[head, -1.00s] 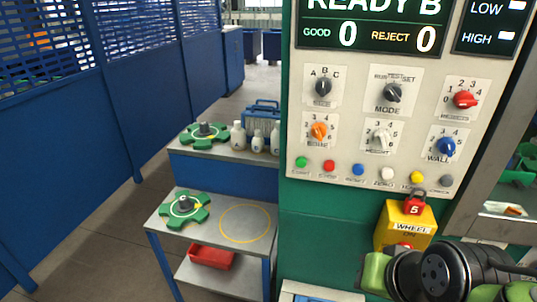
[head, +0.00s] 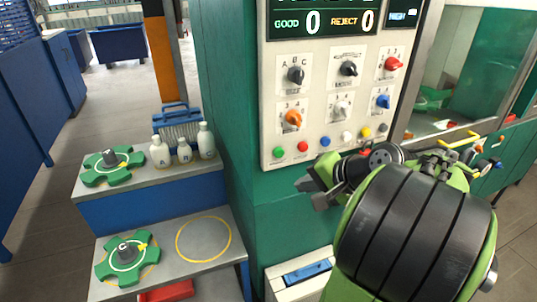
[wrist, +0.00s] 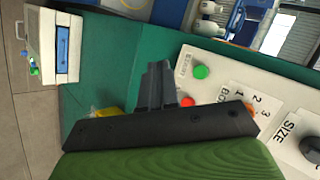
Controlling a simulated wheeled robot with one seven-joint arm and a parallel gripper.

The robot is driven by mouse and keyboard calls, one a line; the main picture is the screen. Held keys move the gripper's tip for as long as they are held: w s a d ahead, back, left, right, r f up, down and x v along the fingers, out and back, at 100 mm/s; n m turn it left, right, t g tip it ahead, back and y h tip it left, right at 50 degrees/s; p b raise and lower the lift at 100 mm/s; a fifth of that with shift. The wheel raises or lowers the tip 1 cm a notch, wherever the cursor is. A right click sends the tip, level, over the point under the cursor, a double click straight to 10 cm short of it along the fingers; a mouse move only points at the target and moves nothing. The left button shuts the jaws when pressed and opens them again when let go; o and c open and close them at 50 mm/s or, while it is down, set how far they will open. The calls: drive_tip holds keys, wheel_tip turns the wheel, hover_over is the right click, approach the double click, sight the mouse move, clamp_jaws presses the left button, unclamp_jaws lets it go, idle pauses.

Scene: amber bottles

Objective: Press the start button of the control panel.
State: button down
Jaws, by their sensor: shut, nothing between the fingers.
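The control panel (head: 330,92) is a cream plate on a green cabinet, with dials above a row of small coloured buttons. The green button (head: 278,152) is at the left end of that row; its label is too small to read here. In the wrist view the green button (wrist: 201,72) shows clear and uncovered, right of my fingertips. My gripper (head: 306,186) is shut and empty, below and right of the green button and apart from it. The closed fingers also show in the wrist view (wrist: 156,80). The red button (head: 302,146) is beside the green one.
Blue, white, yellow and grey buttons continue to the right. Left of the cabinet, a stepped stand (head: 150,180) holds green star-shaped wheels (head: 127,258) and white bottles (head: 185,150). The floor at far left is clear.

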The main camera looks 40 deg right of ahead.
sight(279, 153)
drive_tip(key=w+d+p, duration=0.1)
drive_tip(key=w+d, duration=0.1)
drive_tip(key=w, duration=0.6)
drive_tip(key=shift+w+d+p, duration=0.2)
drive_tip(key=shift+w+p, duration=0.1)
drive_tip(key=shift+p, duration=0.05)
idle(1.8)
drive_tip(key=shift+w+d+p, duration=0.15)
drive_tip(key=shift+w+p, duration=0.2)
drive_tip(key=shift+w, duration=0.05)
drive_tip(key=shift+w+d+p, duration=0.1)
drive_tip(key=shift+w+p, duration=0.2)
drive_tip(key=shift+w, duration=0.1)
idle(0.5)
drive_tip(key=shift+s, duration=0.1)
drive_tip(key=shift+s+a, duration=0.25)
drive_tip(key=shift+s, duration=0.5)
